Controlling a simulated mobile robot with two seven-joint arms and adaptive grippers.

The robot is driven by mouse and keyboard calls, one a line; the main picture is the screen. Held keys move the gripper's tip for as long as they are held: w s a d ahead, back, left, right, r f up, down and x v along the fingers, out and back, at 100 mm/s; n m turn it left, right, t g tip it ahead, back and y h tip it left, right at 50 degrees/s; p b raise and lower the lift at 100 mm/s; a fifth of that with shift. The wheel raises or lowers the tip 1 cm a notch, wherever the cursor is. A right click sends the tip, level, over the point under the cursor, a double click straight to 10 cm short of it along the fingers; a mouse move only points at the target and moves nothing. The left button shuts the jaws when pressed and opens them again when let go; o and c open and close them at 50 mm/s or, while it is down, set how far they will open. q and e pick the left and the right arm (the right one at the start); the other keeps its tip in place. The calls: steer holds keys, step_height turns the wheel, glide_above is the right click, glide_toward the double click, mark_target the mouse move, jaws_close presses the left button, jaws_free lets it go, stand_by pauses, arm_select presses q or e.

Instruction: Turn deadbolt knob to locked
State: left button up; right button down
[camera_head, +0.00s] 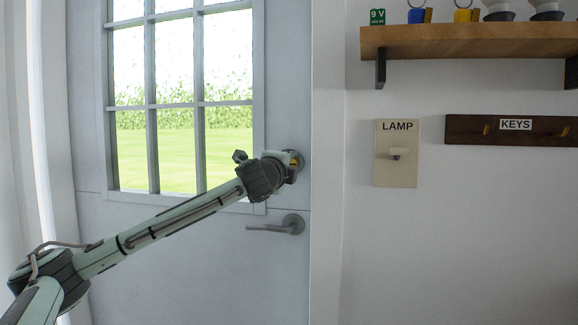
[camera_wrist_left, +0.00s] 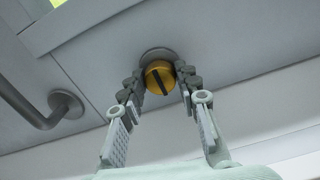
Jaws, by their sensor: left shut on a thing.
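The deadbolt knob (camera_wrist_left: 160,77) is a round brass-coloured knob with a dark slot across its face, set on a grey round plate (camera_wrist_left: 157,55) on the door. In the head view the grey plate (camera_head: 297,158) shows above the door lever, mostly behind my gripper. My left gripper (camera_head: 291,168) reaches it from the left. In the left wrist view its two fingers (camera_wrist_left: 160,80) are closed around the knob, one on each side. The slot runs diagonally in that view. My right gripper is not in view.
The grey door lever (camera_head: 272,228) sits just below the deadbolt, and also shows in the left wrist view (camera_wrist_left: 58,112). The door has a window (camera_head: 178,105). To the right are a lamp switch (camera_head: 396,154), a key rack (camera_head: 480,130) and a shelf (camera_head: 450,42).

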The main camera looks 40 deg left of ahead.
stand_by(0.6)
arm_select(q)
steer(key=o, duration=1.2)
steer(key=shift+c, duration=0.2)
steer(key=v, duration=1.2)
